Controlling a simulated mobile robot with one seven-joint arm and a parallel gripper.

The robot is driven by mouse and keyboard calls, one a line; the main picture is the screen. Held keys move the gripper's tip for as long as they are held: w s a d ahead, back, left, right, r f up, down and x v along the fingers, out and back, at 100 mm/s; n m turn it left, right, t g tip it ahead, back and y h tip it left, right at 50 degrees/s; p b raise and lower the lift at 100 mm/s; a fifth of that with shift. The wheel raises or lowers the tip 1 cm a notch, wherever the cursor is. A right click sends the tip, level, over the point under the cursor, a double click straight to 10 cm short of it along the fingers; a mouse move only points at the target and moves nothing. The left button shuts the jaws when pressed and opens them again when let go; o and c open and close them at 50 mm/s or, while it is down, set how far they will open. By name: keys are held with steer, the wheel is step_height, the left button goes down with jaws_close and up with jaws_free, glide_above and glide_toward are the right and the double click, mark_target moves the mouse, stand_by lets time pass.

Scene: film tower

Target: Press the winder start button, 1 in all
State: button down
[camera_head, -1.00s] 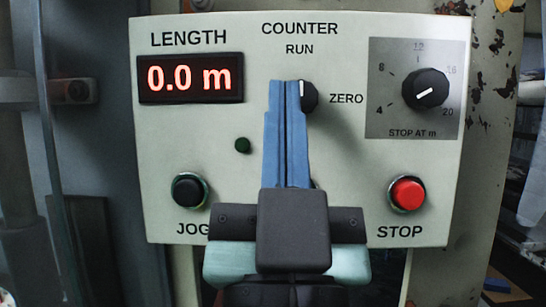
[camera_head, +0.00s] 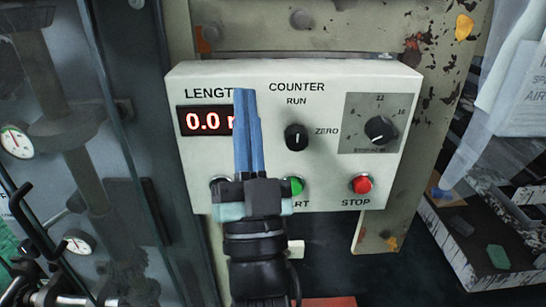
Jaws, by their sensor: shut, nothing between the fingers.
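I cannot tell how far the fingers are from the panel.
The red stop button (camera_head: 361,184) is right of the start button. The counter knob (camera_head: 296,137) stands above it, pointing up to RUN, and the stop-at dial (camera_head: 380,130) is upper right. Another button at lower left is mostly hidden. Gauges (camera_head: 16,141) and a glass edge are left.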

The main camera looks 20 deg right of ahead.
steer(key=s+d+f+m+p, duration=0.1)
steer(key=s+f+p, duration=0.3)
steer(key=f, duration=0.4)
steer(key=s+d+f+m+p, duration=0.2)
steer(key=s+f+p, duration=0.3)
steer(key=f, duration=0.3)
steer(key=shift+s+d+f+y, duration=0.3)
steer(key=shift+s+d, duration=0.1)
steer(key=shift+s, duration=0.35)
steer(key=w+d+b, duration=0.2)
steer(key=w+b, duration=0.1)
steer(key=w, duration=0.5)
steer(key=shift+w+d, duration=0.15)
steer(key=shift+w, duration=0.15)
steer(key=shift+r, duration=0.1)
steer(key=shift+w+b, duration=0.15)
steer(key=shift+b, duration=0.3)
steer(key=shift+w+d, duration=0.1)
steer(key=shift+w, duration=0.15)
